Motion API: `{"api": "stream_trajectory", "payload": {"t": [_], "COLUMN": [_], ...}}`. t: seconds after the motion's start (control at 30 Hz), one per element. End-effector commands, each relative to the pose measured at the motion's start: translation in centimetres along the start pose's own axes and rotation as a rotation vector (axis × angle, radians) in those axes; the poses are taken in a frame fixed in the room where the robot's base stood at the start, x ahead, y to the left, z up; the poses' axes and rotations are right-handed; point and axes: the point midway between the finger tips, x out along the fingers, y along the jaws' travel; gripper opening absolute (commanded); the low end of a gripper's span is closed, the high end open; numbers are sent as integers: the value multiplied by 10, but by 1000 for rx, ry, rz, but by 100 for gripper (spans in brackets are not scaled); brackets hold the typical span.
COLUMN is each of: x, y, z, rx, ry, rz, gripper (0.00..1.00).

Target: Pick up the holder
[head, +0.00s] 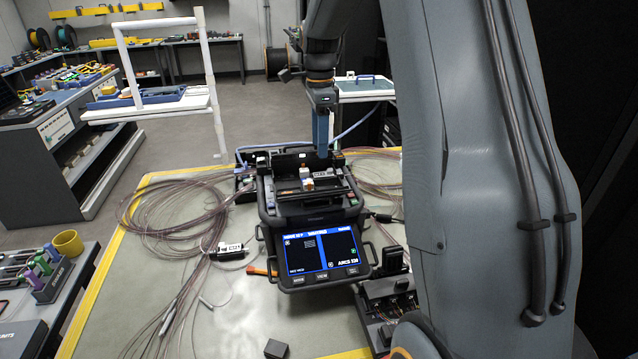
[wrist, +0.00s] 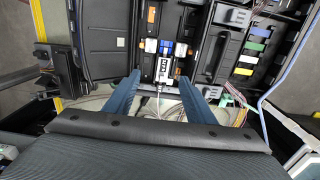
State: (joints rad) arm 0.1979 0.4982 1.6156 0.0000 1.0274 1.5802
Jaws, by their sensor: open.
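The splicing machine (head: 312,215) stands on the table with its lit blue screen facing me. What looks like the holder, a small pale piece with dark markings (wrist: 165,71), sits in the machine's middle in the wrist view. Blue and white parts adjoin it, and a thin white cable runs from its lower end. My gripper (wrist: 158,76) is open, with its two blue fingers apart on either side of this piece. I cannot tell whether they touch it. In the head view my gripper (head: 322,152) points down at the machine's back part, and the piece is not clearly visible.
Coiled clear cables (head: 170,215) lie left of the machine, with a black labelled box (head: 229,252) among them. A dark device (head: 388,300) stands at front right, and a small dark block (head: 276,348) lies at the front edge.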

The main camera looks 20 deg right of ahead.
Motion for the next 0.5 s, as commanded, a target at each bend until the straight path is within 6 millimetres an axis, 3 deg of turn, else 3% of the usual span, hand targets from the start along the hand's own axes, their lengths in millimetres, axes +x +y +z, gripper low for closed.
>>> {"api": "stream_trajectory", "payload": {"t": [0.03,0.5], "x": [10,46], "y": [-3,-3], "z": [1,8], "rx": [-1,-12], "ry": [0,0], "rz": [0,2], "gripper": [50,50]}}
